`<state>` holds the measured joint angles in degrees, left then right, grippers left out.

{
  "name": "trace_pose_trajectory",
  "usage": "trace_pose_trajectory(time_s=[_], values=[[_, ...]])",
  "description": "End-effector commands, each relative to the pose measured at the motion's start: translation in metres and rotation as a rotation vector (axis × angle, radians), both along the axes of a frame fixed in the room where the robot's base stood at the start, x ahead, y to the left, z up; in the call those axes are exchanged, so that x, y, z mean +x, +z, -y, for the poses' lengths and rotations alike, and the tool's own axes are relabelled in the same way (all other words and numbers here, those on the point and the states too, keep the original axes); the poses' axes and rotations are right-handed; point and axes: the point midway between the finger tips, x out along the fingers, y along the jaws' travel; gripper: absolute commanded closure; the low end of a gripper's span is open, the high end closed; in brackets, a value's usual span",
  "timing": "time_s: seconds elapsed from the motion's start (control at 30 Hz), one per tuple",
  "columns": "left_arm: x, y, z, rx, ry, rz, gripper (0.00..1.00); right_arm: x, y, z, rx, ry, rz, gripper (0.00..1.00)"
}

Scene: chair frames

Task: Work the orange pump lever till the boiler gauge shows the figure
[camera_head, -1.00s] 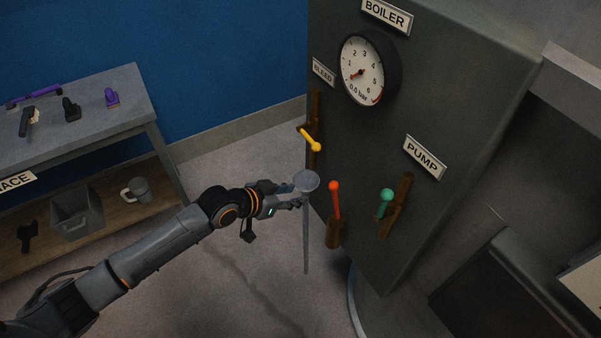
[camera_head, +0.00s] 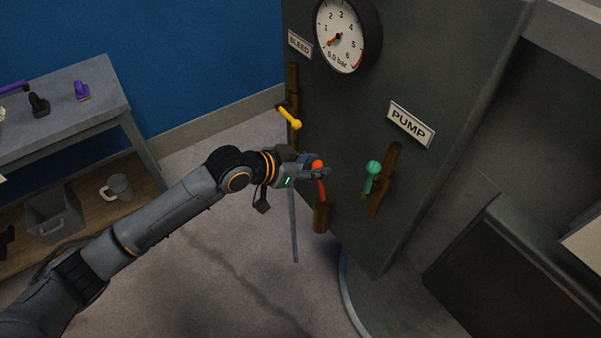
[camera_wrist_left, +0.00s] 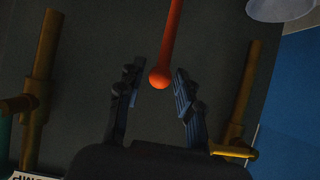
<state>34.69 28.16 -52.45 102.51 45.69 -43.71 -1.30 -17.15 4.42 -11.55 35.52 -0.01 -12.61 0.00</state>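The orange lever (camera_head: 321,188) stands near upright from a brown mount low on the dark boiler cabinet. My left gripper (camera_head: 319,170) is at its ball top. In the left wrist view, the fingers (camera_wrist_left: 158,76) are open, with the orange lever's ball (camera_wrist_left: 159,79) between them and gaps on both sides. The boiler gauge (camera_head: 340,37) reads 0.0 bar, its red needle pointing to the lower left. The PUMP plate (camera_head: 411,124) is right of the orange lever, above a teal-knobbed lever (camera_head: 371,178). My right gripper is out of view.
A yellow lever (camera_head: 289,118) sits below the BLEED plate (camera_head: 300,43), close above my left gripper. A thin grey post (camera_head: 293,225) stands behind the gripper; a grey disc (camera_wrist_left: 280,7) shows in the wrist view. A workbench (camera_head: 85,115) stands left, with open floor between.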

Motion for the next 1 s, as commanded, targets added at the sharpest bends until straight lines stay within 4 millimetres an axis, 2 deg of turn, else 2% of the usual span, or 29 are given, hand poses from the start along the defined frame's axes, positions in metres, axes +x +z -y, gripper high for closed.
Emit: trace_pose_trajectory(time_s=[0.03, 0.1, 0.13, 0.33, 0.8, 1.0], values=[[0.000, 0.002, -0.002, 0.001, 0.002, 0.000, 0.77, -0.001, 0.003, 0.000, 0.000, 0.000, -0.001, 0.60], [0.000, 0.002, -0.002, 0.001, 0.002, 0.000, 0.92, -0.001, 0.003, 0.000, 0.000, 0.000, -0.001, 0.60], [0.000, 0.003, -0.002, 0.001, 0.002, 0.000, 0.96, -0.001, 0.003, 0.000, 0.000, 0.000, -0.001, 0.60], [-0.002, 0.002, -0.005, 0.002, 0.003, 0.001, 0.96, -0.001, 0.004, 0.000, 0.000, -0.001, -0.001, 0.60], [-0.033, -0.020, -0.047, 0.006, 0.003, -0.002, 0.95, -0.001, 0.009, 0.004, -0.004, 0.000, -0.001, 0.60], [-0.039, -0.024, -0.055, 0.004, 0.002, -0.001, 0.95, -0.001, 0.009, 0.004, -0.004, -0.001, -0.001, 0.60]])
